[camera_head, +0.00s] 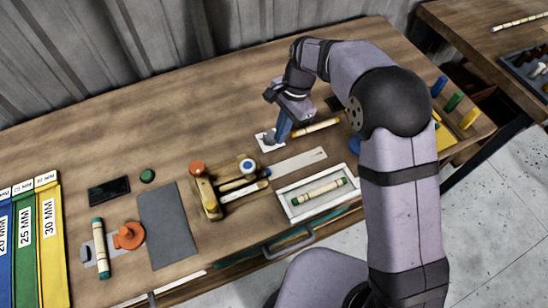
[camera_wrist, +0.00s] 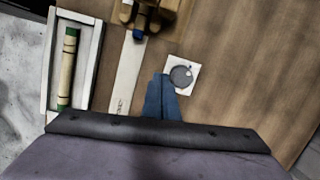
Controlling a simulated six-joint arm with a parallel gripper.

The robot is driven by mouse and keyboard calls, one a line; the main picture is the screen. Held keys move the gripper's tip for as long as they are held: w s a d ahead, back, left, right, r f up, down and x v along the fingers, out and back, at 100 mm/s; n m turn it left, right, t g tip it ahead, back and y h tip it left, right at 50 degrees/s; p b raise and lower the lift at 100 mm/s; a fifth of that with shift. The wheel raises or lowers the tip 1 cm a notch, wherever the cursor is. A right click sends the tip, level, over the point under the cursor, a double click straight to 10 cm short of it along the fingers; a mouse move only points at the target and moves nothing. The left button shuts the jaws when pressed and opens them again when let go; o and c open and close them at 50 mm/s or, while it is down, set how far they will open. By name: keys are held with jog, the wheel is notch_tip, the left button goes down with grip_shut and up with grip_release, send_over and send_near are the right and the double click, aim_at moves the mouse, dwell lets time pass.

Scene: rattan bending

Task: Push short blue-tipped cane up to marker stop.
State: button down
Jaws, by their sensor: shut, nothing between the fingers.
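My gripper (camera_head: 281,138) is shut and empty, its blue fingers pointing down beside a white card with a grey disc (camera_head: 268,137). In the wrist view the fingertips (camera_wrist: 162,78) are just left of the disc (camera_wrist: 181,76). A cane with a blue tip (camera_head: 265,172) lies in the wooden fixture (camera_head: 210,198). In the wrist view the blue tip (camera_wrist: 138,36) sticks out of the fixture at the top, apart from my fingers. I cannot tell which part is the marker stop.
A pale ruler-like strip (camera_head: 300,162) lies between my gripper and the white tray (camera_head: 285,207), which holds a green-tipped cane (camera_head: 320,191). Another cane (camera_head: 315,126) lies right of my gripper. The back left of the table is clear.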

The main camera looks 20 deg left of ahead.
jog(key=r+n, duration=0.1)
jog(key=r, duration=0.1)
jog(key=r+n, duration=0.2)
jog(key=r+n+h, duration=0.1)
jog(key=r+n, duration=0.1)
jog(key=shift+w+d+g, duration=0.3)
jog(key=shift+g, duration=0.1)
jog(key=shift+f, duration=0.1)
jog(key=p+x, duration=0.3)
jog(key=x, duration=0.6)
jog(key=shift+s+d+f, duration=0.1)
jog(key=shift+f, duration=0.05)
jog(key=s, duration=0.1)
jog(key=s+p, duration=0.1)
jog(key=shift+s+a+f+p, duration=0.1)
jog(key=shift+s+a+p, duration=0.15)
jog(key=shift+s+p, duration=0.1)
jog(key=shift+s+a+f, duration=0.1)
jog(key=shift+s+f, duration=0.1)
jog(key=shift+s, duration=0.45)
jog(key=shift+s+a+p, duration=0.1)
jog(key=shift+s+p, duration=0.2)
jog(key=shift+s, duration=0.5)
